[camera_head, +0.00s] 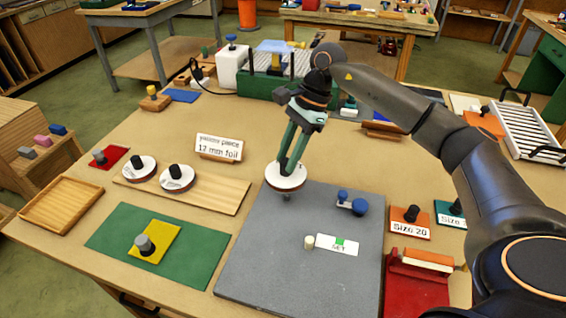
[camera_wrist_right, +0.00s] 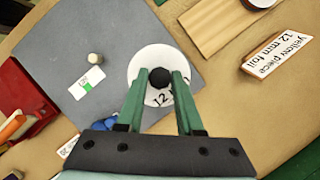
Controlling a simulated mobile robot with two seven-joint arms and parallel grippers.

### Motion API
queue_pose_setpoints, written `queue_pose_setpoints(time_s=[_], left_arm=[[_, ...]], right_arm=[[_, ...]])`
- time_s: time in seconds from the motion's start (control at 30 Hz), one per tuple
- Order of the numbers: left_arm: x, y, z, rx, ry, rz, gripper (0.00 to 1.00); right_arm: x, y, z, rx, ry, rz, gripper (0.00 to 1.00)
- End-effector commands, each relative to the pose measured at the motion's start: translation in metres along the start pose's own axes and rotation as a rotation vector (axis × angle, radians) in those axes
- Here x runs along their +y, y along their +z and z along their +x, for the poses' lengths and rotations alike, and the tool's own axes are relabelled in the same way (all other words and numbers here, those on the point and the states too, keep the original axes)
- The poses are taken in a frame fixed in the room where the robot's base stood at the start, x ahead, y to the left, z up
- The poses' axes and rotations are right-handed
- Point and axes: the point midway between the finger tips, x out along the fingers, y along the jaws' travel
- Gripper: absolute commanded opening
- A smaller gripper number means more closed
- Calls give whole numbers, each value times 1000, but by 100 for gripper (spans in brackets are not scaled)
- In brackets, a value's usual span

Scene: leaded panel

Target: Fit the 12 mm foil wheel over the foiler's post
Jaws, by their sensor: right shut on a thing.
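My right gripper (camera_head: 287,168) is shut on the black knob (camera_wrist_right: 159,78) of a white foil wheel (camera_head: 286,177). The wheel also shows in the right wrist view (camera_wrist_right: 147,62), with "12" printed on its face. It hangs roughly level over the back part of a grey board (camera_head: 255,260). A small dark stub (camera_head: 286,196) shows just below the wheel; I cannot tell whether it touches the wheel. On the board stand a short cream peg (camera_head: 309,242), a "SET" label (camera_head: 338,245) with a green patch, and blue rollers (camera_head: 352,202). My left gripper is not in view.
Two more white wheels (camera_head: 140,168) (camera_head: 177,178) with black knobs sit on a wooden board (camera_head: 215,195). A sign (camera_head: 219,148) reads "yellow piece 12 mm foil". A yellow piece (camera_head: 165,236) lies on a green mat (camera_head: 203,262). A red stand (camera_head: 415,290) is at the right.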

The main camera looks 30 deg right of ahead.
Motion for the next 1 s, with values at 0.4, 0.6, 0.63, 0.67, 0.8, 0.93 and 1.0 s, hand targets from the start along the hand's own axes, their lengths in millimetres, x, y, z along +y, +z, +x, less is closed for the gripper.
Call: queue_pose_setpoints(time_s=[0.4, 0.6, 0.63, 0.67, 0.8, 0.93, 1.0], left_arm=[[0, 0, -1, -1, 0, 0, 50], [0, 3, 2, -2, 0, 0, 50], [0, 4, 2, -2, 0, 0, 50], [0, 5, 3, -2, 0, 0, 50], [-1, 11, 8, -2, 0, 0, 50], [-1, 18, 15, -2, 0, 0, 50], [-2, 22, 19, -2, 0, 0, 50]], right_arm=[[-2, -2, -3, -1, -14, 29, 0], [-2, -3, -1, -1, -13, 28, 0], [-2, -4, 0, -1, -13, 28, 0], [-2, -4, 2, -1, -13, 27, 0], [-2, -8, 11, -1, -13, 27, 0], [-2, -13, 22, -1, -13, 27, 0], [-2, -16, 29, -1, -13, 27, 0]])
